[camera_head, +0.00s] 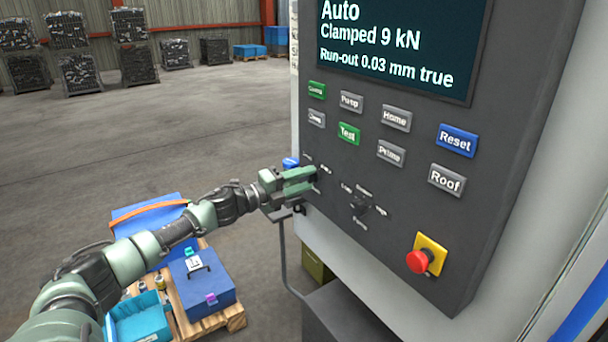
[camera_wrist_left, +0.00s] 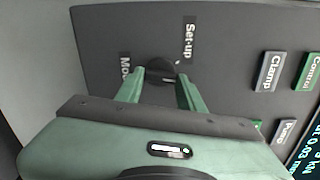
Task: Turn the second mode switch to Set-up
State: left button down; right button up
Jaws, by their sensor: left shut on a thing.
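My left gripper (camera_head: 314,180) is at the lower left of the dark control panel (camera_head: 415,230), with its fingers against the panel face. In the left wrist view, its two fingers (camera_wrist_left: 159,78) are on either side of a round black switch knob (camera_wrist_left: 160,70) and shut on it. A "Set-up" label (camera_wrist_left: 188,41) is by the knob, and a label starting "Mo" (camera_wrist_left: 125,70) is partly hidden by a finger. A small light mark shows at the knob's edge near "Set-up". In the head view the gripper hides this knob. My right gripper is not in view.
Another black rotary switch (camera_head: 360,205) with small labels sits to the right. Several push buttons, including Reset (camera_head: 457,140), and a red emergency stop (camera_head: 418,261) are on the panel. The screen (camera_head: 400,45) reads "Auto", "Clamped 9 kN". A pallet (camera_head: 230,315) with blue boxes stands below.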

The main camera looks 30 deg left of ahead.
pick_arm(q)
jog(key=n+p, duration=0.3)
jog(key=n, duration=0.1)
jog(key=shift+r+n, duration=0.15)
jog(key=shift+n, duration=0.15)
jog(key=shift+n+p, duration=1)
jog(key=shift+n, duration=0.9)
jog(key=c, duration=0.9)
grip_release()
